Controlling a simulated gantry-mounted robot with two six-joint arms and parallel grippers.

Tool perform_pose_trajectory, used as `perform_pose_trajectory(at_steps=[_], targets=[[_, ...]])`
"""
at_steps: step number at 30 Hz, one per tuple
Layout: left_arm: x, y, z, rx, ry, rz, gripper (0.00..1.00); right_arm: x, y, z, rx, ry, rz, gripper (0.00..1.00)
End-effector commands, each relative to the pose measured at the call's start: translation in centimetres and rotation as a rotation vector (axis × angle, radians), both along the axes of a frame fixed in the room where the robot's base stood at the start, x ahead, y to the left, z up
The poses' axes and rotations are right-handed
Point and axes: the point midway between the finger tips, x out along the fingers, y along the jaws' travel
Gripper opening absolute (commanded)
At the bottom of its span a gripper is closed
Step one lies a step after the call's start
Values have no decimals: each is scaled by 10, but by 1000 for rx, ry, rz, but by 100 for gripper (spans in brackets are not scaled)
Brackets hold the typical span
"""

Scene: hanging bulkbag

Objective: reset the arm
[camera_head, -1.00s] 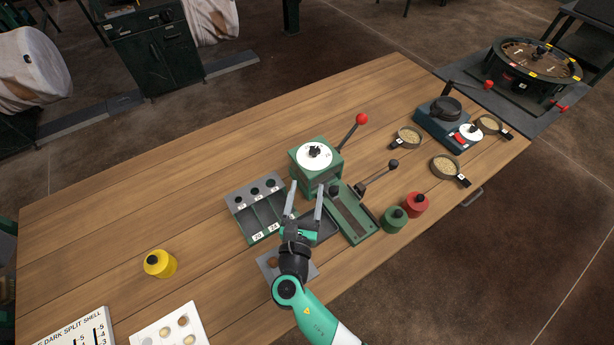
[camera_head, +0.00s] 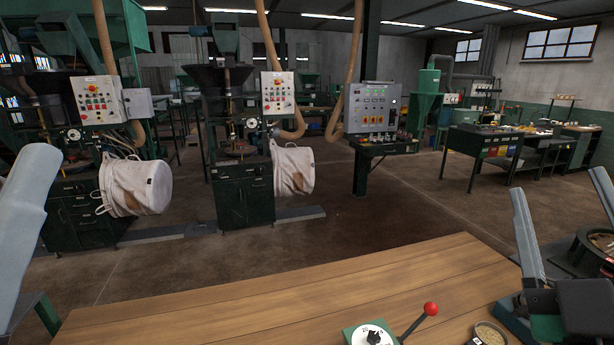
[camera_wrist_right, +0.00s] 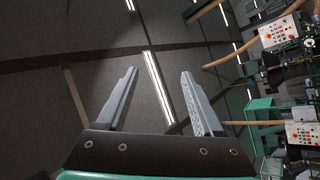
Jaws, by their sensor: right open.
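My right gripper (camera_head: 558,184) is raised at the right edge of the head view, with its two grey fingers pointing up and spread apart. In the right wrist view the same gripper (camera_wrist_right: 159,73) is open and empty, its fingers pointing toward the ceiling. A long grey finger of my left gripper (camera_head: 25,215) stands close to the camera at the left edge. Only this one finger shows, so its opening is hidden.
The wooden table (camera_head: 290,300) is below, mostly bare here. A green device with a white dial (camera_head: 362,335) and a red-knobbed lever (camera_head: 430,309) stand at its front. Two white bulk bags (camera_head: 137,187) (camera_head: 293,170) hang on machines beyond. A control panel (camera_head: 372,108) stands behind.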

Motion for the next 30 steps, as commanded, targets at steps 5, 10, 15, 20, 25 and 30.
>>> perform_pose_trajectory(at_steps=[5, 10, 15, 20, 25, 30], targets=[[0, 0, 0, 0, 0, 0, 50, -82, 58, 54, 369, -308, 671, 68], [0, 0, 62, 0, 0, 0, 50, -80, 65, 116, 542, -314, 844, 68], [0, 0, 136, 0, -1, 0, 50, -79, 65, 189, 541, -312, 840, 68], [0, 0, 216, 0, 0, 0, 50, -79, 65, 268, 540, -311, 839, 68], [0, 0, 299, 0, 0, 0, 50, -79, 65, 351, 541, -311, 837, 68], [0, 0, 356, 0, 0, 0, 50, -78, 65, 408, 540, -310, 837, 68]])
